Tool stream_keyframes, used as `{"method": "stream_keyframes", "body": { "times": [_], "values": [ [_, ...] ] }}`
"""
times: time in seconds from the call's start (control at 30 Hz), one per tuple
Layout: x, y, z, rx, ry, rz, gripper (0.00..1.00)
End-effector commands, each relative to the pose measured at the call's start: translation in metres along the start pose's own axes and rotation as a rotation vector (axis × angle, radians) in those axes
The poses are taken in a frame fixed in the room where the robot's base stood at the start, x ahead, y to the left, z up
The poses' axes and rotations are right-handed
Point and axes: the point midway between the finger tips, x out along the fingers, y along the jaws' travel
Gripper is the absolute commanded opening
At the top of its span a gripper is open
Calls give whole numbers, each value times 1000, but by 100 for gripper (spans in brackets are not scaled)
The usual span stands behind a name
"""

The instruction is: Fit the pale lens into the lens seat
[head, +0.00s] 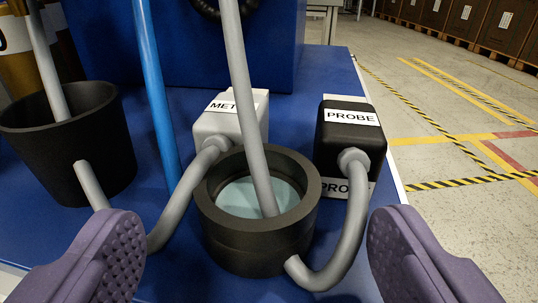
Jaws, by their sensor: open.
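A black round cup (258,240), which looks like the lens seat, stands on the blue table between my fingers. A pale blue-green disc (240,198), which looks like the pale lens, shows inside the cup, below its rim. I cannot tell whether it is fully seated. A grey rod (243,110) crosses in front of the disc and hides part of it. My gripper (255,250) is open, with one purple finger at the lower left and one at the lower right. The fingers are apart from the cup and hold nothing.
A white "MET..." box (230,125) and a black PROBE box (350,140) stand behind the cup, with grey hoses (350,225) curving beside it. A black tub (70,145) and a blue pole (152,90) are at left. The table edge (385,165) is at right.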

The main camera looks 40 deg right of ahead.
Motion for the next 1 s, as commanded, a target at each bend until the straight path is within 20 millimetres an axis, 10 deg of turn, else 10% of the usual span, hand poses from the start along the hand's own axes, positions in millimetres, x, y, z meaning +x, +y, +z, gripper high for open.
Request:
{"method": "stream_keyframes", "body": {
  "times": [0.4, 0.7, 1.0],
  "values": [
    [26, 0, 0, 0, -1, 0, 86],
    [26, 0, 0, 1, -1, 0, 20],
    [25, 0, -4, 1, -1, 0, 17]
  ]
}}
